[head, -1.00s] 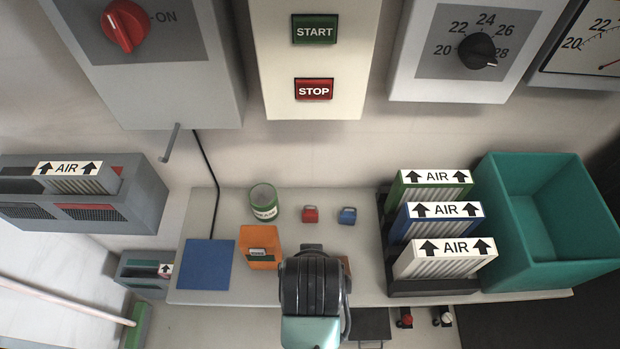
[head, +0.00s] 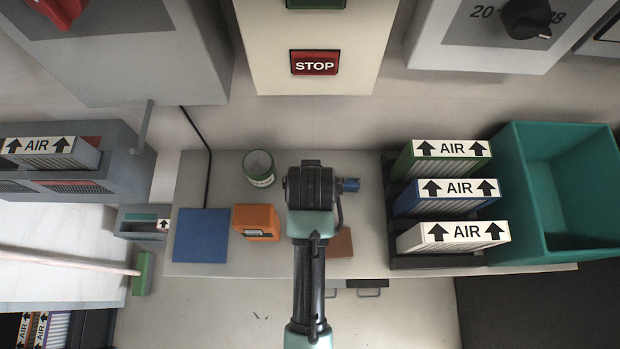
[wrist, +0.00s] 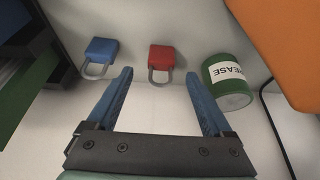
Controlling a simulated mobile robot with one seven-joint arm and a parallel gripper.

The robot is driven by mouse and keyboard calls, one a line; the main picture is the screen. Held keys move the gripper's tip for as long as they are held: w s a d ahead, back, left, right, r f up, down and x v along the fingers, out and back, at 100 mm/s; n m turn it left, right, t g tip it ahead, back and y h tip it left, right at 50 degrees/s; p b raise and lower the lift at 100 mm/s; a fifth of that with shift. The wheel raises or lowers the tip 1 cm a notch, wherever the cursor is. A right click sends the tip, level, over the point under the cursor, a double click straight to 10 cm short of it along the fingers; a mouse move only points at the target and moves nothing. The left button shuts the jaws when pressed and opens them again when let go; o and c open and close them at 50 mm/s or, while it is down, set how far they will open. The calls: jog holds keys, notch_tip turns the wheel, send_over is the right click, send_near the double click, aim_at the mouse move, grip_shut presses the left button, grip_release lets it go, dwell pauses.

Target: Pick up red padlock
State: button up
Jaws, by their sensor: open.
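The red padlock (wrist: 162,60) lies on the bench in the wrist view, its metal shackle towards my gripper. My gripper (wrist: 165,88) is open and empty, with its two blue fingers spread on either side of the line to the padlock. The padlock is just beyond the fingertips and not between them. In the head view my arm (head: 312,190) hides the red padlock. A blue padlock (wrist: 102,55) lies to its left in the wrist view, and part of it shows beside my arm in the head view (head: 350,184).
A green grease can (wrist: 227,82) stands close to the right finger in the wrist view. An orange box (head: 256,222), a blue mat (head: 202,236) and a brown block (head: 341,242) are on the bench. AIR filters (head: 446,192) and a teal bin (head: 505,190) stand at the right.

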jog(key=shift+x, duration=2.7)
grip_shut()
notch_tip(320, 180, up, 10)
